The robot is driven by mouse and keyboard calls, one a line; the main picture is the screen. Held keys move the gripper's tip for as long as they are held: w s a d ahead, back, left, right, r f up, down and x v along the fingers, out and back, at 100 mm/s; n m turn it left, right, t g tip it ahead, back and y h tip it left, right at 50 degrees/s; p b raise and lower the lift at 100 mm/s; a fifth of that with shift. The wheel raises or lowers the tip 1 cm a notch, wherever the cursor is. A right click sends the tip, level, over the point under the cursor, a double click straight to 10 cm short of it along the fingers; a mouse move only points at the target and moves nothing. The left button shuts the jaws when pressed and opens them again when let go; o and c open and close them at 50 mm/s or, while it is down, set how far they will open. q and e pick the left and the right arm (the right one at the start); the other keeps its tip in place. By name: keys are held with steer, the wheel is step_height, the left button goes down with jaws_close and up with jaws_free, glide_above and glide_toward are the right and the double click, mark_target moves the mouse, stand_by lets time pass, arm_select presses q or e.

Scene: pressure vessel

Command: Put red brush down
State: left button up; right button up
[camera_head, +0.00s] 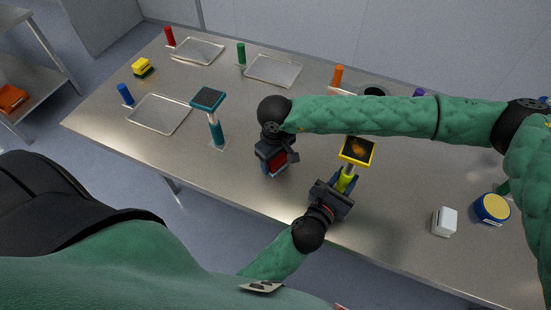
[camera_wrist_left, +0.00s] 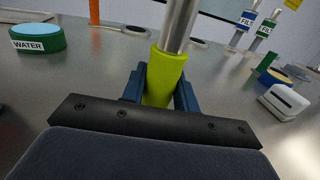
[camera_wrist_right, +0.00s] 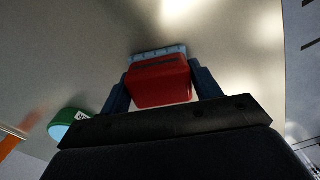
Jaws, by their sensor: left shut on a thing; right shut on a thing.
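The red brush (camera_wrist_right: 160,82) has a red block body and light blue bristles. My right gripper (camera_head: 277,164) is shut on it, near the middle of the table, as the head view shows (camera_head: 279,159). In the right wrist view the bristles face the table; whether they touch it I cannot tell. My left gripper (camera_head: 345,186) is shut on the yellow-green handle of a tool (camera_wrist_left: 163,82). This tool has a metal shaft and a yellow-framed dark head (camera_head: 357,151), held upright beside the right gripper.
A teal tool (camera_head: 209,99) stands left of the grippers. Metal trays (camera_head: 159,114) with coloured posts lie along the table's left and back. A white box (camera_head: 444,221) and a blue tin (camera_head: 491,209) stand at right. The table between the teal tool and the brush is bare.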

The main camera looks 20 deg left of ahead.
steer(key=shift+f, duration=0.15)
steer(key=o, duration=1.1)
steer(key=shift+o, duration=0.2)
step_height(320, 180, up, 12)
steer(key=shift+c, duration=0.2)
